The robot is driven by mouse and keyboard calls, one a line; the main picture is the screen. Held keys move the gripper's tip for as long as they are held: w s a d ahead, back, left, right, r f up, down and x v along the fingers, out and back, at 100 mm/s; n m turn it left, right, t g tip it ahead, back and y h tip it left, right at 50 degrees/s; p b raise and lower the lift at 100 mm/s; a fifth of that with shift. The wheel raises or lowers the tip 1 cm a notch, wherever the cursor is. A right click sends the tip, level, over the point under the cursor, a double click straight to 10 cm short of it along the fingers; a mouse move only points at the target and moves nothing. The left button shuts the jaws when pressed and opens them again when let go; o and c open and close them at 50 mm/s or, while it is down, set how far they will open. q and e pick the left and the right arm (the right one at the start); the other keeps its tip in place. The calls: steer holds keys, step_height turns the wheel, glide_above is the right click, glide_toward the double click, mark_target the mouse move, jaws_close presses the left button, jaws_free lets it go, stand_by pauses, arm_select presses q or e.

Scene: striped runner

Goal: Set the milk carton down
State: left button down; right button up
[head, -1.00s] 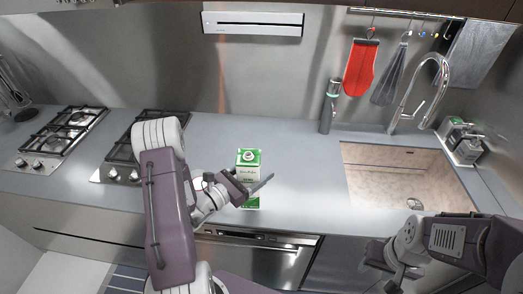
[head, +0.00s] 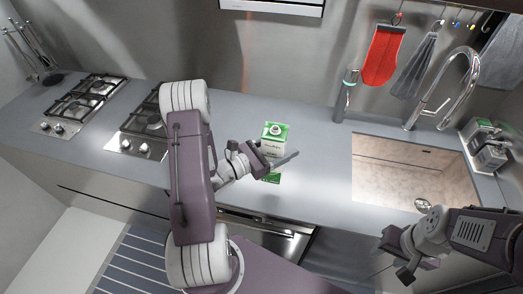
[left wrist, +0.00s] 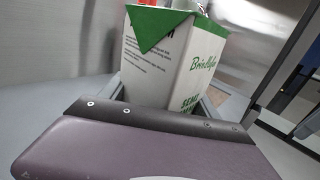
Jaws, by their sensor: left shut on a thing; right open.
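The milk carton (head: 275,143) is white and green with a round cap on top. In the head view it is upright at the counter, left of the sink; I cannot tell whether its base touches the counter. My left gripper (head: 277,160) is shut on the carton, its fingers around the carton's middle. In the left wrist view the carton (left wrist: 165,62) stands between the fingers, its lower part hidden by the gripper. My right gripper (head: 408,268) is open and empty, in front of the counter below the sink.
The grey counter (head: 315,160) is clear between the carton and the sink (head: 405,165). Two gas hobs (head: 90,97) lie to the left. A dark bottle (head: 346,97) stands behind, near the tap (head: 450,95). A dishwasher front (head: 265,232) is below.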

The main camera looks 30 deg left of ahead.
arm_select(q)
steer(key=w+a+f+p, duration=0.1)
steer(key=w+a+f, duration=0.1)
steer(key=a+f, duration=0.5)
steer(key=shift+w+a+f+p, duration=0.25)
steer(key=shift+a+f+p, duration=0.05)
steer(key=shift+f, duration=0.5)
steer(key=shift+c, duration=0.9)
jaws_free()
arm_select(e)
step_height(320, 180, up, 2)
steer(key=shift+a+r, duration=0.15)
steer(key=shift+r, duration=0.1)
arm_select(q)
steer(key=b+v, duration=0.3)
steer(key=v, duration=0.9)
arm_select(e)
step_height(320, 180, down, 4)
steer(key=shift+r, duration=0.2)
arm_select(q)
steer(key=shift+r, duration=0.1)
